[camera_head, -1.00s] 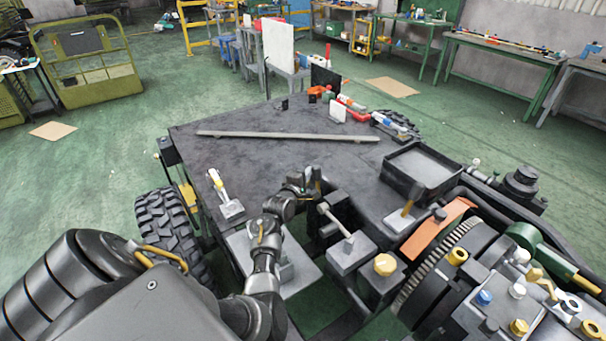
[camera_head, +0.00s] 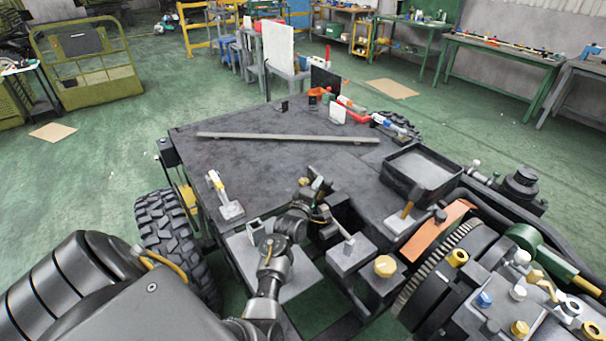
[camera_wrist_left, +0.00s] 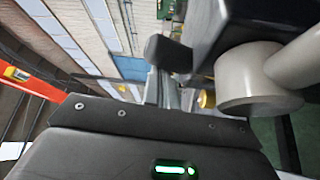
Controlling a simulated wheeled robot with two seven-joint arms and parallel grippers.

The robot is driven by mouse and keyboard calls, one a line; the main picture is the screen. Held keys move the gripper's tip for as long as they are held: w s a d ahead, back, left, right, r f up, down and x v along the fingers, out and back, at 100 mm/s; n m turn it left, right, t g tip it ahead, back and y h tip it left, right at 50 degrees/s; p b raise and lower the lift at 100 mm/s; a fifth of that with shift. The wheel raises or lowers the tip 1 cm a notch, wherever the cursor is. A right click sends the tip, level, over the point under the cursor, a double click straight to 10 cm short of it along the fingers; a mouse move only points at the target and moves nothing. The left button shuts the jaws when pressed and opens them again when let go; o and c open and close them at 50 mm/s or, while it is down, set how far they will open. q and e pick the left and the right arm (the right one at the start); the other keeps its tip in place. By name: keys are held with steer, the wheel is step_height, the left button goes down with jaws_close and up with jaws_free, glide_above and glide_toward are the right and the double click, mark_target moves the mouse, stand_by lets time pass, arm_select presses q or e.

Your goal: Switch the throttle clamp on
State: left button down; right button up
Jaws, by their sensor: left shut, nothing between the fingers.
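Several levers stand on the chassis, and I cannot tell by any label which is the throttle clamp. A grey lever on a grey block (camera_head: 351,256) is closest to my left gripper (camera_head: 318,188), which hides part of it. My left gripper is shut and empty, beside or against this lever; contact is unclear. In the left wrist view, a pale grey cylinder (camera_wrist_left: 246,80) looms close at the right, by a dark block. A lever with a yellow part (camera_head: 220,190) stands at the left, and a brown-handled lever (camera_head: 409,206) at the right. My right gripper is out of view.
A long grey bar (camera_head: 290,137) lies across the dark chassis top (camera_head: 260,165). A black open tray (camera_head: 421,171) sits at the right. The engine with gear and yellow and blue caps (camera_head: 484,298) fills the lower right. A small pale bracket (camera_head: 254,229) stands left of my arm.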

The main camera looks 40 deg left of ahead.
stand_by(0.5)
arm_select(q)
steer(key=s+a+b, duration=0.1)
steer(key=s, duration=0.8)
steer(key=shift+s+a+f+b, duration=0.2)
steer(key=shift+a+f+b, duration=0.1)
steer(key=shift+b, duration=0.1)
